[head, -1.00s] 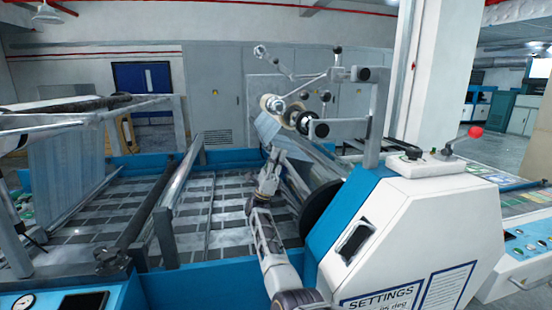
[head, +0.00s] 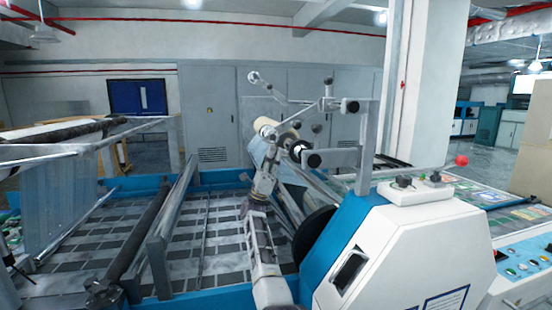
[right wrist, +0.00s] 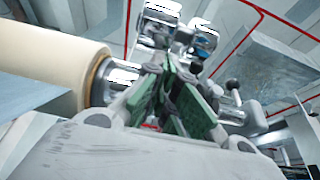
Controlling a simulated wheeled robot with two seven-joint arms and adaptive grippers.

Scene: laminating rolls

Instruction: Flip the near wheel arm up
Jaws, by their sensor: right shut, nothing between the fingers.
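The near wheel arm looks like the thin metal bar (head: 302,113) in the head view. It slopes down left from the bracket on the post towards the cream roll end (head: 264,125). My right gripper (head: 268,165) is below that end, beside the film. In the right wrist view the green-padded fingers (right wrist: 166,105) are shut and empty, just right of the cream roll (right wrist: 50,75) and its metal shaft (right wrist: 120,78). Chrome parts (right wrist: 180,30) show beyond the fingertips; whether they touch cannot be told. My left gripper is out of view.
A black-ended roller (head: 313,160) and a grey post (head: 368,140) stand right of my gripper. The white control housing (head: 400,245) is close to my arm. Another lever with a ball end (head: 253,77) points up left. The printed-sheet bed (head: 200,240) lies below.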

